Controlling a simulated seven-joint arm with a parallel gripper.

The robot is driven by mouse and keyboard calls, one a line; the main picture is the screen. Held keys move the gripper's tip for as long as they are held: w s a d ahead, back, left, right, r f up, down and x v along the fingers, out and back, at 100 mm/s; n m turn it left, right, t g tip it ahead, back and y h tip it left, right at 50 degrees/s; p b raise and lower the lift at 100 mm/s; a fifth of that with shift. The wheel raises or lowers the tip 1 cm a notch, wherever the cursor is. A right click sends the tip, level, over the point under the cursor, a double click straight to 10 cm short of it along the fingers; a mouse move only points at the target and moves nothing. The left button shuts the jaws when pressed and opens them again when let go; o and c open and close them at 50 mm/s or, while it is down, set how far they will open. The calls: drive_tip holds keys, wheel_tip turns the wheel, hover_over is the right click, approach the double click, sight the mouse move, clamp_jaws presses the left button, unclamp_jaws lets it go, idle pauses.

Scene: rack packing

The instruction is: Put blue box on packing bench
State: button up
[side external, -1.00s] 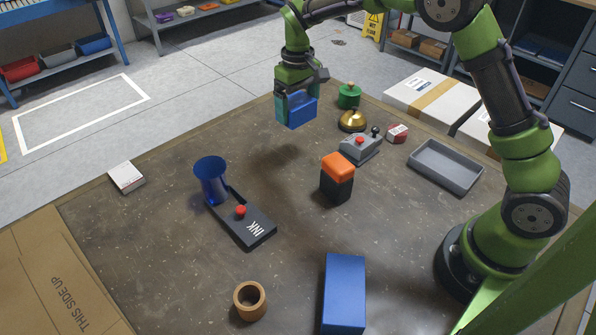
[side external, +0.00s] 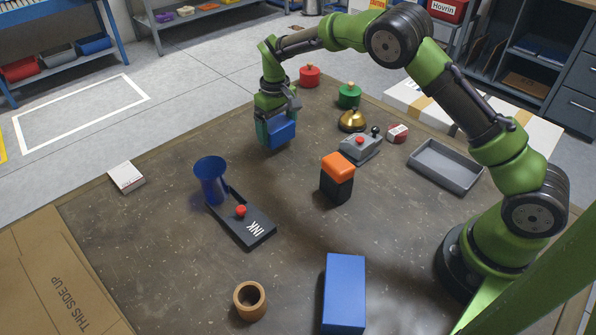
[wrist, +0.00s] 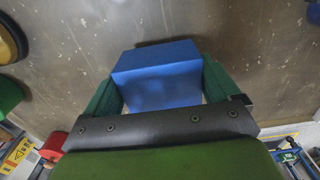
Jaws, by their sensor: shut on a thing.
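My gripper (side external: 275,133) is shut on a small blue box (side external: 283,133), one finger on either side of it. In the wrist view the blue box (wrist: 160,78) sits between the two green fingers, with a dark shadow at its edge. The box is low, at or just above the brown bench top (side external: 150,225), near its back edge; I cannot tell whether it touches. A larger blue block (side external: 344,292) stands on the bench at the front.
Right of my gripper are a green knobbed pot (side external: 349,96), a brass bell (side external: 352,121) and a grey control box (side external: 360,149). A red knobbed pot (side external: 309,76) is behind. A blue cup (side external: 211,180) and an orange-topped black block (side external: 337,178) are nearer. Bench around the box is clear.

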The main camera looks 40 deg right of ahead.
drive_tip(key=shift+f, duration=1)
drive_tip(key=shift+f, duration=0.2)
drive_tip(key=o, duration=0.9)
drive_tip(key=shift+c, duration=0.2)
drive_tip(key=shift+r, duration=0.1)
